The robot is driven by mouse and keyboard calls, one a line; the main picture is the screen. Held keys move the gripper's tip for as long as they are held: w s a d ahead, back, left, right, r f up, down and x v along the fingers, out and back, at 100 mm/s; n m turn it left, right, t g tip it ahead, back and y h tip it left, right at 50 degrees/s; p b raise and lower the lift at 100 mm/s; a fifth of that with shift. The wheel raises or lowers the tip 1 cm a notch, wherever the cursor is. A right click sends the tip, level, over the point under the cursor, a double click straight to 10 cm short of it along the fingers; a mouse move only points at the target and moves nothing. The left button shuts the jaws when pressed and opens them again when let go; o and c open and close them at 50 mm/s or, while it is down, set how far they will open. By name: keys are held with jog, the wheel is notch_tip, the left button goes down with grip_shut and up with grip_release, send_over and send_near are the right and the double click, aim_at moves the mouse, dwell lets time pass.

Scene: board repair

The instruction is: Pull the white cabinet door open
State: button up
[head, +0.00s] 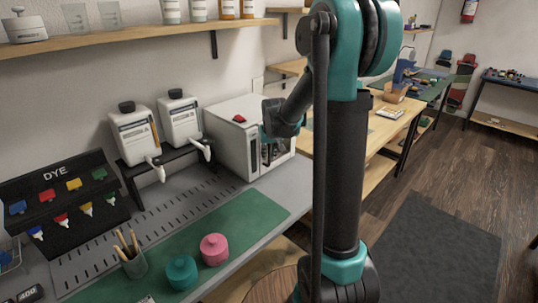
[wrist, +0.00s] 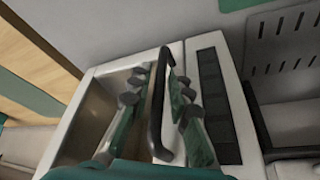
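The white cabinet (head: 225,138) is a box standing on the grey bench, with a small red item on top. Its door front (head: 288,148) is partly hidden by my gripper and arm; the door looks shut. In the wrist view the door (wrist: 98,108) has a pale frame around a greyish panel, beside a dark strip of squares. A black bar handle (wrist: 157,110) stands out from the door. My gripper (wrist: 161,85) is at the door front, its fingers open on either side of the handle, with small gaps showing. It also shows in the head view (head: 271,152).
Two white dispensers (head: 135,135) stand left of the cabinet. A green mat (head: 225,232) holds a pink jar (head: 214,249), a teal jar (head: 181,272) and a brush cup (head: 134,263). A shelf (head: 140,37) runs above.

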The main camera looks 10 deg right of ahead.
grip_shut()
